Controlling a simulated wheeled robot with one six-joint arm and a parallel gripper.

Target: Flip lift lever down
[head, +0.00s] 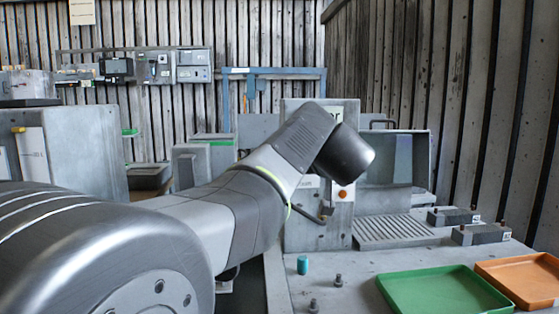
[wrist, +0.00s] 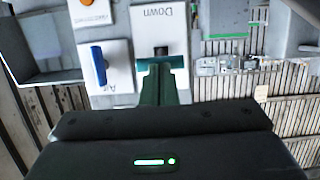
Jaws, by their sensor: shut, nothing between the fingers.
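In the wrist view, the lift lever (wrist: 160,62) shows as a teal crossbar at a dark slot on a white plate (wrist: 159,28). The plate reads "Down" and appears upside down. My gripper (wrist: 162,80) is shut and empty, its dark green fingers pointing at the crossbar. The fingertips overlap the bar in the picture; I cannot tell whether they touch it. In the head view, my arm hides the lever and my fingers. The grey control panel (head: 302,236) shows partly behind the arm.
Beside the lever are a blue lever (wrist: 98,63) on a plate marked "Air" and an orange button (wrist: 87,4). In the head view, a green tray (head: 442,292), an orange tray (head: 520,277) and a teal cylinder (head: 302,265) are on the bench. A slotted grate (head: 392,230) adjoins the panel.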

